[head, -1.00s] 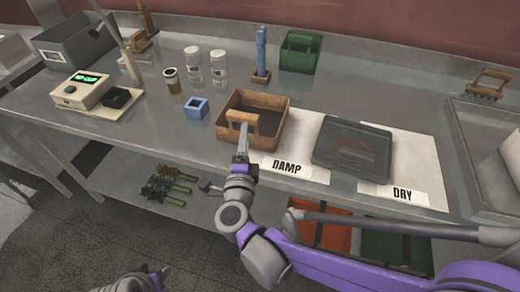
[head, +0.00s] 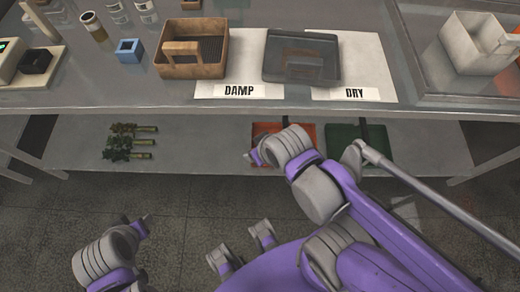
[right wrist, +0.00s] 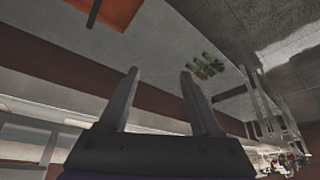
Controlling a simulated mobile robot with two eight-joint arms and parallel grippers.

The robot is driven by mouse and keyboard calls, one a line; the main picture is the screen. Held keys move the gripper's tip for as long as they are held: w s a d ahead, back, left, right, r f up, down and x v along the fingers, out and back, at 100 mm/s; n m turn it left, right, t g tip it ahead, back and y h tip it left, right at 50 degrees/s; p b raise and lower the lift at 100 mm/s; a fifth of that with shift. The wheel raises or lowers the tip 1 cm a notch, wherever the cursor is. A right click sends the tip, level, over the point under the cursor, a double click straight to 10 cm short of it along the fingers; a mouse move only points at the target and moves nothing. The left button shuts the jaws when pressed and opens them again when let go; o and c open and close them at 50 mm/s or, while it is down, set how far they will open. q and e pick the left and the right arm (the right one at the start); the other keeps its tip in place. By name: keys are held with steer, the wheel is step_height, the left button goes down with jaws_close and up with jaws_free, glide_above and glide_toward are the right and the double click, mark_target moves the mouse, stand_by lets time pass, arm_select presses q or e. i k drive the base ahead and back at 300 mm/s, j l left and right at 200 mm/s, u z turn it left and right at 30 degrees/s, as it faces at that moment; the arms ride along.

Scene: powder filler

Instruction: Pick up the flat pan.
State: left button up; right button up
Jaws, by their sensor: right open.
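A dark grey, shallow, flat pan (head: 330,68) with a raised handle-like piece lies on the bench, across the white sheets labelled DAMP and DRY. My right gripper (right wrist: 160,75) is open and empty in the right wrist view, its two fingers apart. In the head view the right arm reaches below the bench front, and its fingers are hidden behind the wrist. It is apart from the pan. Links of my left arm show at lower left in the head view; its fingers are not visible.
A pale grey bin (head: 478,47) is at right. The lower shelf holds green bundles (head: 130,142), an orange tray (head: 268,130) and a green tray (head: 375,142).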

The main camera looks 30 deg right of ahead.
mark_target(310, 58)
steer(key=z, duration=1.6)
steer(key=u, duration=2.25)
steer(key=z, duration=2.45)
